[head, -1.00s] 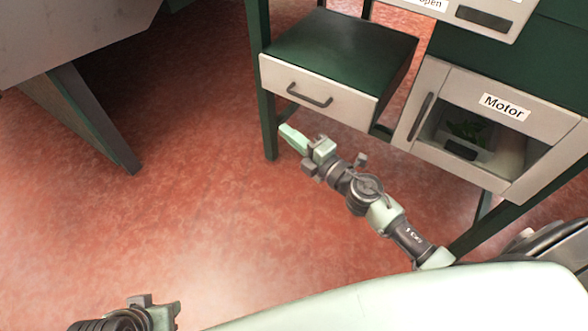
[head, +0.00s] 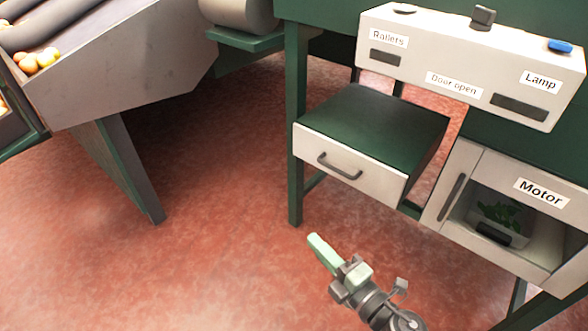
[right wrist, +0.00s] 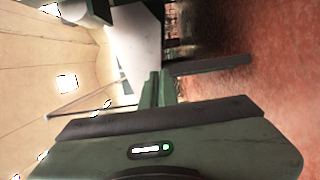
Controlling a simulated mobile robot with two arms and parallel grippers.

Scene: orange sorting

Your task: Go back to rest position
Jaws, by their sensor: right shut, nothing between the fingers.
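My right gripper (head: 322,252) shows at the bottom of the head view, with its pale green fingers together and nothing between them. It is over the red floor, below and apart from the drawer. Its fingers also show shut in the right wrist view (right wrist: 158,88), pointing away from the dark green gripper body. My left gripper is not in the head view now.
A drawer unit (head: 345,165) with a green top stands ahead of the right gripper. The Motor cabinet (head: 500,215) is right of it, below a labelled control panel (head: 470,75). A sorting machine (head: 130,65) with oranges (head: 38,62) is upper left. Open floor (head: 220,265) lies between.

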